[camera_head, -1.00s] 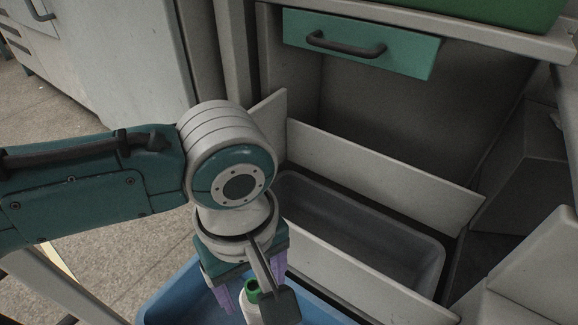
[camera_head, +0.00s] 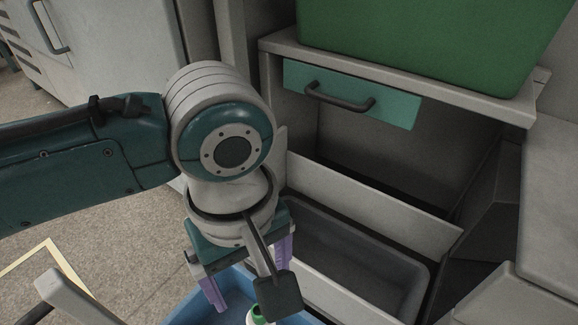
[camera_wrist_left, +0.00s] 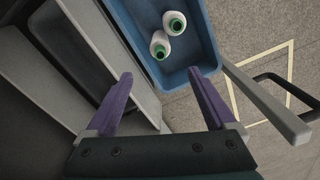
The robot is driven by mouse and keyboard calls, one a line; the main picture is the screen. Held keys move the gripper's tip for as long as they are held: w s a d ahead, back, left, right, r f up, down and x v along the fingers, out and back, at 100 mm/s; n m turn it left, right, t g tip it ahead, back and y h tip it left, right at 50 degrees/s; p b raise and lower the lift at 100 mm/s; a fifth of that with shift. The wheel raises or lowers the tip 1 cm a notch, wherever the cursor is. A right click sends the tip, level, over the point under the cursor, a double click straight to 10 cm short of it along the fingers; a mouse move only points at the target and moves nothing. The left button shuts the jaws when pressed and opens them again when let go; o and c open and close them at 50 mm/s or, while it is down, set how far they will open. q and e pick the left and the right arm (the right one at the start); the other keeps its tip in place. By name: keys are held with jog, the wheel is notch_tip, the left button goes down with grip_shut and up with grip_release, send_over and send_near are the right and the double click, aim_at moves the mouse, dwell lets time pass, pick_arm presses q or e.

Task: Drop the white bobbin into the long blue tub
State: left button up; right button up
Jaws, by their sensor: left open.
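The blue tub (camera_head: 186,311) shows at the bottom of the head view, partly cut off, and in the wrist view (camera_wrist_left: 206,42). Two white bobbins with green tops lie in it in the wrist view, a nearer one (camera_wrist_left: 160,46) and a farther one (camera_wrist_left: 174,22), close together. One white bobbin (camera_head: 257,320) shows at the bottom edge of the head view, mostly cut off. My left gripper (camera_head: 248,275) is above the tub, with its purple fingers (camera_wrist_left: 160,75) spread wide and nothing between them. My right gripper is out of view.
A grey bin (camera_head: 350,255) sits behind pale panels beside the tub. A green crate (camera_head: 430,40) stands on a shelf above a teal drawer (camera_head: 350,92). A pale post (camera_wrist_left: 265,100) stands near the tub's end.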

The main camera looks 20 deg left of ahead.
pick_arm(q)
jog(key=s+d+r+m+t+h, duration=0.1)
jog(key=s+d+r+m+h, duration=0.25)
jog(key=s+m, duration=0.2)
jog(key=s+a+r+m+t+y, duration=0.1)
jog(key=s+a+r+m, duration=0.1)
jog(key=a, duration=0.4)
jog(key=s+a+r+m+t+y, duration=0.1)
jog(key=s+a+r+m+y, duration=0.1)
jog(key=a, duration=0.4)
jog(key=shift+s+r+m+t+p, duration=0.3)
jog(key=shift+s+m+p, duration=0.15)
jog(key=shift+s+m, duration=0.45)
jog(key=shift+w, duration=0.1)
